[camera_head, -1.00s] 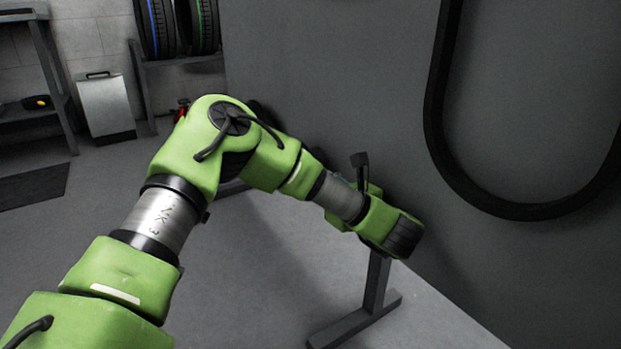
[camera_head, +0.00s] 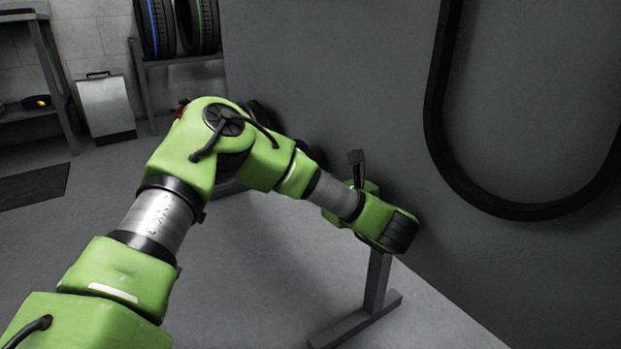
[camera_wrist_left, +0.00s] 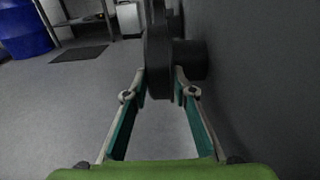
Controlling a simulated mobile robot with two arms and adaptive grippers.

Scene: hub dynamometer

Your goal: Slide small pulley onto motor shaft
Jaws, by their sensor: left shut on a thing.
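My left gripper (camera_wrist_left: 161,84) is shut on a dark, round, disc-like part in the left wrist view, which looks like the small pulley (camera_wrist_left: 158,50). The disc is seen nearly edge-on and stands upright between the fingertips. A dark stub, like a short cylinder (camera_wrist_left: 192,60), shows just right of the disc, near the grey wall. I cannot tell whether it belongs to the pulley or to the motor. I cannot make out the motor shaft. In the head view my left wrist hides the fingers and the pulley. My right gripper is in neither view.
A grey panel (camera_head: 330,70) stands close to the right of my left wrist, with a black belt loop (camera_head: 520,211) on it. A grey stand foot (camera_head: 355,322) is below. Tyres (camera_head: 160,28) sit on a rack behind. Open floor lies to the left.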

